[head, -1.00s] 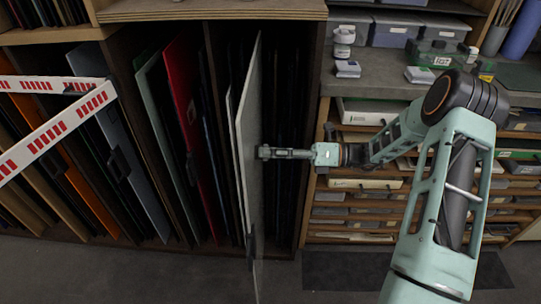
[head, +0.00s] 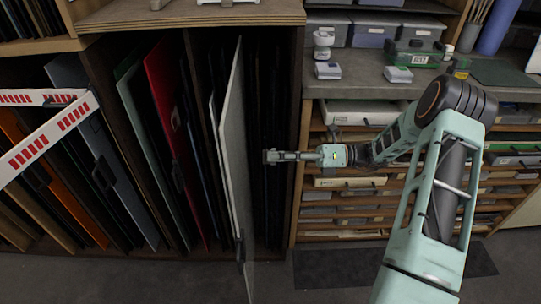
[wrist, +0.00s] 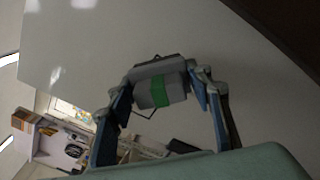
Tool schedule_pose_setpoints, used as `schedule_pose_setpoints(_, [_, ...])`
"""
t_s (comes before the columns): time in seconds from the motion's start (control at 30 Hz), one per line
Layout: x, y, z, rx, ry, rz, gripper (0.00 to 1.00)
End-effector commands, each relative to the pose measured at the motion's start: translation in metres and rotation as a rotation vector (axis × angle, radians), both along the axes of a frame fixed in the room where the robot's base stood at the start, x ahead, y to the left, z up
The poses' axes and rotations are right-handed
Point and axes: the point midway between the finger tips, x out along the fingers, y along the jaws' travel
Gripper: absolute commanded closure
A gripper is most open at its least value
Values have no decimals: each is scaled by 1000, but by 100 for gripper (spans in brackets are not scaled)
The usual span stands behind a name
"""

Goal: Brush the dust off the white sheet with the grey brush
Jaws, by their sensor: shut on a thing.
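The white sheet (head: 231,140) stands upright and slightly tilted in a slot of the wooden rack in the head view. Its pale face fills much of the wrist view (wrist: 85,55). My gripper (wrist: 166,78) is shut on the grey brush (wrist: 156,91), a grey block with a green band, held between the blue-lined fingers. In the head view my gripper (head: 276,157) reaches in from the right, with a small gap in the picture between its end and the sheet. I cannot make out dust clearly; a few light patches show on the sheet.
Other panels, among them a red one (head: 170,110), stand left of the sheet. A red-and-white barrier (head: 45,140) is at far left. A counter (head: 370,86) with boxes, above shallow drawers, stands behind my arm.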

Motion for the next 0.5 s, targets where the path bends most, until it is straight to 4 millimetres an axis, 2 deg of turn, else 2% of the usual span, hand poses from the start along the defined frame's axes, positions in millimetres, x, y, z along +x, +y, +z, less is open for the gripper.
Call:
schedule_pose_setpoints(0.27, [0, -2, 0, 1, 0, -1, 73])
schedule_pose_setpoints(0.5, [0, -21, 0, -1, 0, -2, 73])
